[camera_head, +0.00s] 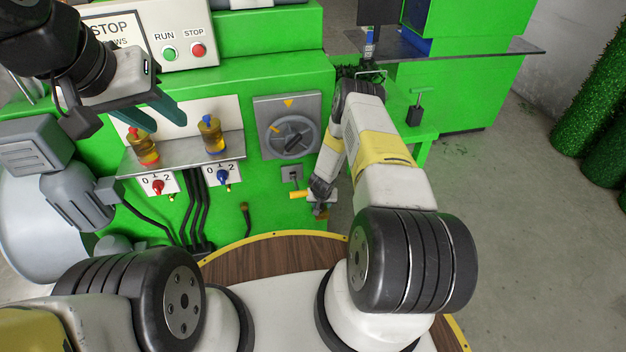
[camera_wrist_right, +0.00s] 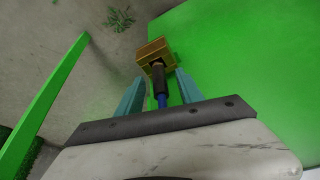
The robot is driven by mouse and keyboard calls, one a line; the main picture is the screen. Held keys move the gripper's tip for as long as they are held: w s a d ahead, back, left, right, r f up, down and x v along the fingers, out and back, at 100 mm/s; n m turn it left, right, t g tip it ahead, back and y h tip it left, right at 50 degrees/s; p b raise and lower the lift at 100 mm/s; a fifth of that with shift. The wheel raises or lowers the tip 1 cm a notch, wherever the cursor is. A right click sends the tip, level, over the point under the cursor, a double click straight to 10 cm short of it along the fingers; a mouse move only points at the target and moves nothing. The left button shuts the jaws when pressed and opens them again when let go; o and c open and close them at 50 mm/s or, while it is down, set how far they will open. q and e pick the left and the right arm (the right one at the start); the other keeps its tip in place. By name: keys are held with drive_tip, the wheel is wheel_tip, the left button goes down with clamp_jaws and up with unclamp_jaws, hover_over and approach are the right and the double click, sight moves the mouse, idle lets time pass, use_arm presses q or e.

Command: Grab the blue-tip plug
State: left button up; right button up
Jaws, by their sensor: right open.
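In the right wrist view, a plug (camera_wrist_right: 159,83) with a black body and a blue part runs up to a brass-coloured block. My right gripper (camera_wrist_right: 159,76) is open, with one teal finger on each side of the plug. I cannot tell whether either finger touches it. In the head view my right arm folds down to the right hand near the machine's right edge, where the plug is too small to make out. My left gripper (camera_head: 158,112) is open and empty above the machine's small metal shelf.
The shelf (camera_head: 185,152) holds a red-and-yellow and a blue-and-yellow fitting. Below are red and blue knobs and black cables.

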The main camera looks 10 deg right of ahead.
drive_tip(key=shift+x, duration=0.95)
drive_tip(key=shift+c, duration=0.2)
clamp_jaws()
drive_tip(key=shift+r, duration=0.1)
